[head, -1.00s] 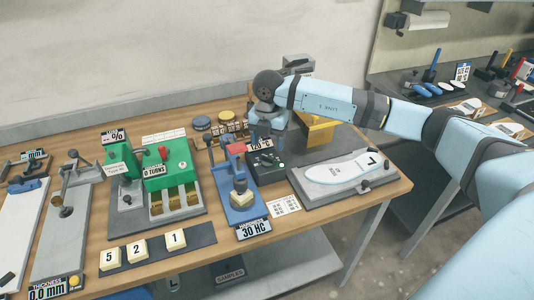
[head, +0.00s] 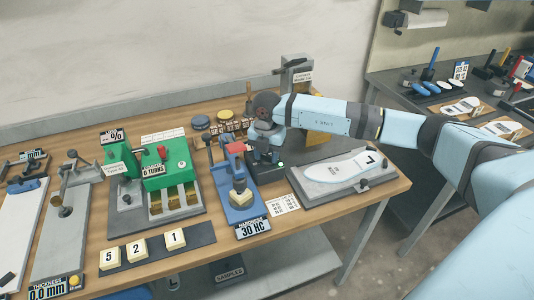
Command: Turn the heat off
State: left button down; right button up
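The heater is a small dark box (head: 267,176) right of the blue hardness tester, near the middle of the bench. A small bright green dot (head: 281,164) shows at its right side. My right gripper (head: 265,160) points down at the box's top, and its fingers cover most of that top and the temperature display. I cannot tell whether the fingers touch a switch or how far apart they are. My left gripper is not in view.
The blue hardness tester (head: 236,190) stands close on the left of the box. A grey plate with a white insole (head: 340,174) lies close on the right. A green machine (head: 165,165) stands farther left. A printed card (head: 282,204) lies in front.

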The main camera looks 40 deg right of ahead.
jog(key=shift+n, duration=0.3)
jog(key=shift+n+b, duration=0.6)
jog(key=shift+n, duration=0.6)
jog(key=shift+n+b, duration=0.45)
jog(key=shift+n, duration=0.75)
jog(key=shift+n+b, duration=0.4)
jog(key=shift+n, duration=0.8)
jog(key=o, duration=0.9)
jog(key=shift+r, duration=0.1)
